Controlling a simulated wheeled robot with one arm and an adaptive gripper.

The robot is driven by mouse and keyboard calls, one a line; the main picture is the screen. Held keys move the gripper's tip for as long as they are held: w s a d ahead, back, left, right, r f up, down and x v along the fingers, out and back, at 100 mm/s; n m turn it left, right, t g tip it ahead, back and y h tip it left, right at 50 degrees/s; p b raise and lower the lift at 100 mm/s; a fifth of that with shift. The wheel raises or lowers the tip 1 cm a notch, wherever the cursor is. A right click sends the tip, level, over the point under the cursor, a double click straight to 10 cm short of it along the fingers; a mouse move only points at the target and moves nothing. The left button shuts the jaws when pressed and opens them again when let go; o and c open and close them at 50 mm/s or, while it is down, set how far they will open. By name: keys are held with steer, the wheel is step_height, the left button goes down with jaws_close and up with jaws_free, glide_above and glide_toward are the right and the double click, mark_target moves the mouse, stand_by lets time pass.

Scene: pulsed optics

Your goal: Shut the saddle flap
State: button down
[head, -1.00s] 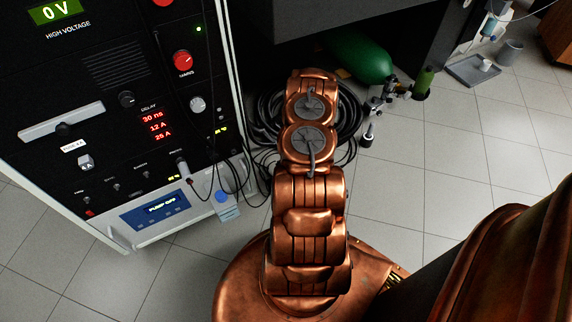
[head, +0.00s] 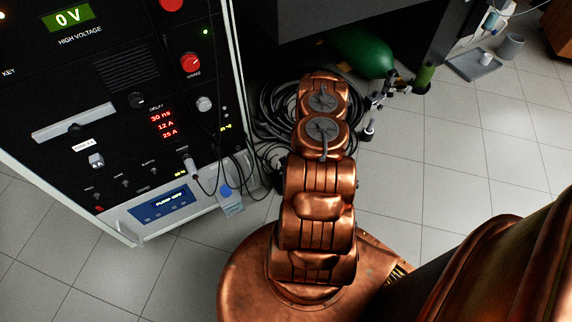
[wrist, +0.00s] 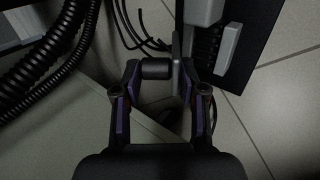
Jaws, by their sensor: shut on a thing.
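In the wrist view my gripper (wrist: 160,68) has its two fingers closed about a short dark cylinder (wrist: 155,69) and a thin grey plate (wrist: 177,60) seen edge-on. The cylinder's end meets the plate, so they look like a knob on a flap. I take this to be the saddle flap, but its full shape and hinge are not visible. The right finger lies along the plate's far side, the left finger at the cylinder's free end. In the head view my copper arm hides the gripper and the flap.
A black instrument rack (head: 120,95) stands on the left in the head view, with a blue-capped bottle (head: 230,200) by its foot. Black coiled hoses (head: 275,110) and a green cylinder (head: 362,52) lie beyond my arm.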

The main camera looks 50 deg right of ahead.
steer(key=shift+d, duration=0.15)
steer(key=c, duration=0.8)
jaws_free()
steer(key=v, duration=1.2)
